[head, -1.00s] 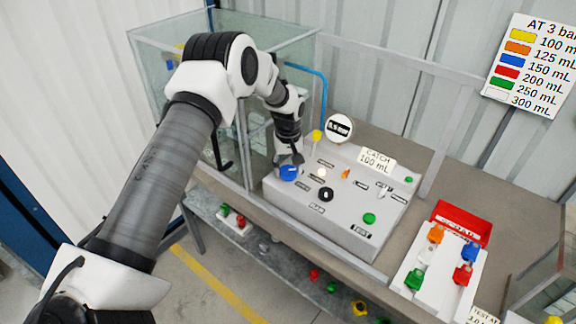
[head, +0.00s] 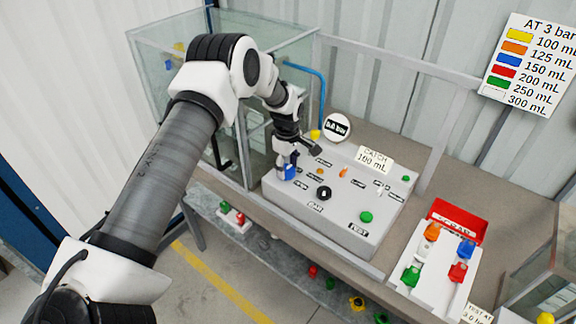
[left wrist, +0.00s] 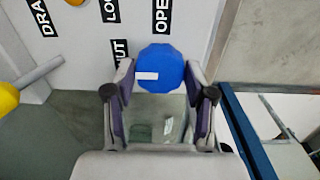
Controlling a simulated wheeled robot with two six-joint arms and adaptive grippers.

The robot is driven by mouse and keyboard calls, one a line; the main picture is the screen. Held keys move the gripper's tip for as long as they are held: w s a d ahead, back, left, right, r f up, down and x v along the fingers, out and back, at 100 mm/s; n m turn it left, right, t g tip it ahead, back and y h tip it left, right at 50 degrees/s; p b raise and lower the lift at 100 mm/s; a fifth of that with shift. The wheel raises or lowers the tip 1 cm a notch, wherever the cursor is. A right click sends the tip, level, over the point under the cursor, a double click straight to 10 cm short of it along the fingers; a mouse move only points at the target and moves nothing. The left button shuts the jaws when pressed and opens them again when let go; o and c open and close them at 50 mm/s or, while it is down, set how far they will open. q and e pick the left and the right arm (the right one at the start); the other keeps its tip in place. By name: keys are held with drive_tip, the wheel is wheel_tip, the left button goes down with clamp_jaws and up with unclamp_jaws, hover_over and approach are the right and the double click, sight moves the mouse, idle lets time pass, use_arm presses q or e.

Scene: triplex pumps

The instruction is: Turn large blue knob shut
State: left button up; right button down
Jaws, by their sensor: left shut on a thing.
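The large blue knob (head: 286,173) sits at the near left corner of the grey panel box (head: 340,240). My left gripper (head: 289,161) is over it from above, shut on it. In the left wrist view the knob (left wrist: 162,62) lies between the fingertips of my gripper (left wrist: 160,80), one finger on each side. The white mark on the knob points left in that view, close to the SHUT label (left wrist: 121,51). The OPEN label (left wrist: 162,15) is above the knob. The fingers partly hide the knob in the head view. My right gripper is not in view.
The panel also carries a black knob (head: 323,193), a green button (head: 366,216), a yellow knob (head: 315,134) and a round gauge (head: 337,127). A glass tank (head: 170,90) stands behind left. A red scrap bin (head: 458,221) and a white tray with coloured parts are at right.

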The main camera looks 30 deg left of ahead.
sight(286, 169)
use_arm(q)
drive_tip(key=shift+s+f, duration=0.1)
drive_tip(key=shift+f, duration=0.05)
drive_tip(key=o, duration=0.9)
drive_tip(key=shift+c, duration=0.2)
drive_tip(key=o, duration=0.3)
drive_tip(key=shift+a, duration=0.15)
drive_tip(key=shift+a+f, duration=0.1)
drive_tip(key=shift+a, duration=0.1)
drive_tip(key=shift+d+r, duration=0.1)
drive_tip(key=shift+r, duration=0.15)
wheel_tip(286, 169, up, 12)
drive_tip(key=shift+f, duration=0.25)
